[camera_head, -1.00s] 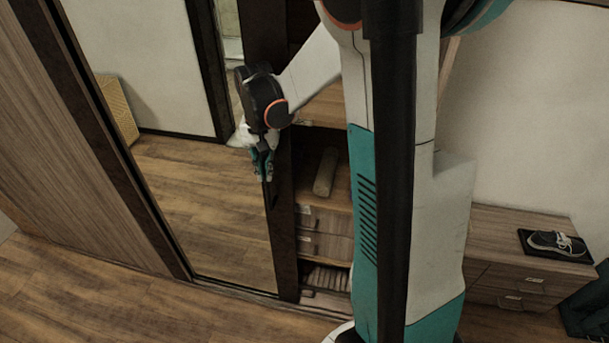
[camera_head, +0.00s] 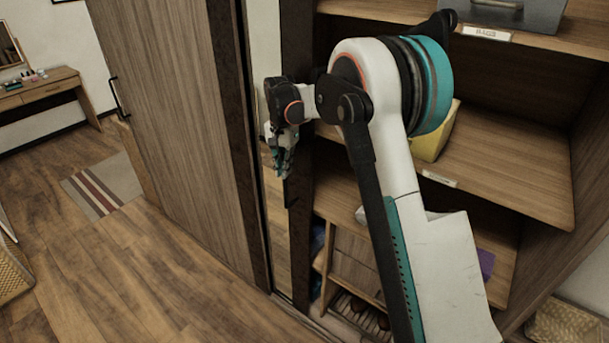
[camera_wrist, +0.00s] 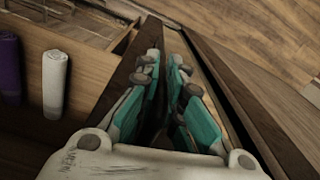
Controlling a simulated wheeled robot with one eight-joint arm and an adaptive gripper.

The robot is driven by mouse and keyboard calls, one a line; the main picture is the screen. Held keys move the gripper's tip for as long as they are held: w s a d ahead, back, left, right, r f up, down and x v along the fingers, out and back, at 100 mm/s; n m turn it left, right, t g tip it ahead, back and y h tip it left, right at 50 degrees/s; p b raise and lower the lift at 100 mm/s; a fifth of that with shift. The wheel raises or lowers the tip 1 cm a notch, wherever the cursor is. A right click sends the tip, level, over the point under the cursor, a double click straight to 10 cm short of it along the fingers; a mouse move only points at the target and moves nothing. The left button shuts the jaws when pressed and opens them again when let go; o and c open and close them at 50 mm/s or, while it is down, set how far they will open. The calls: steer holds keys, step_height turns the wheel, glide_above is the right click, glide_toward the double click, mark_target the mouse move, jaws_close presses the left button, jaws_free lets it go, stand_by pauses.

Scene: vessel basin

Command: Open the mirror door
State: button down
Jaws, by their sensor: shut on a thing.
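The mirror door (camera_head: 277,235) shows in the head view as a narrow mirror strip with a dark frame (camera_head: 300,235), beside a wood-grain door panel. Much of its width is behind that panel. My gripper (camera_head: 285,172) is at the door's dark edge, at about mid-height of the picture. In the wrist view my gripper (camera_wrist: 166,65) has both teal fingers close together along the dark frame (camera_wrist: 112,110). It is shut on the door's edge. The exact contact is hidden between the fingers.
The wood-grain door (camera_head: 170,110) stands left of the mirror strip. Open shelves (camera_head: 500,170) lie to the right, with a yellow box (camera_head: 436,140). Rolled towels show in the wrist view, one white (camera_wrist: 55,85) and one purple (camera_wrist: 9,70).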

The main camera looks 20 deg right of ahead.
steer(key=w+a+p, duration=0.1)
steer(key=w+a, duration=0.5)
steer(key=w, duration=0.2)
steer(key=shift+w+a, duration=0.1)
steer(key=c, duration=1.7)
jaws_free()
steer(key=shift+o, duration=0.2)
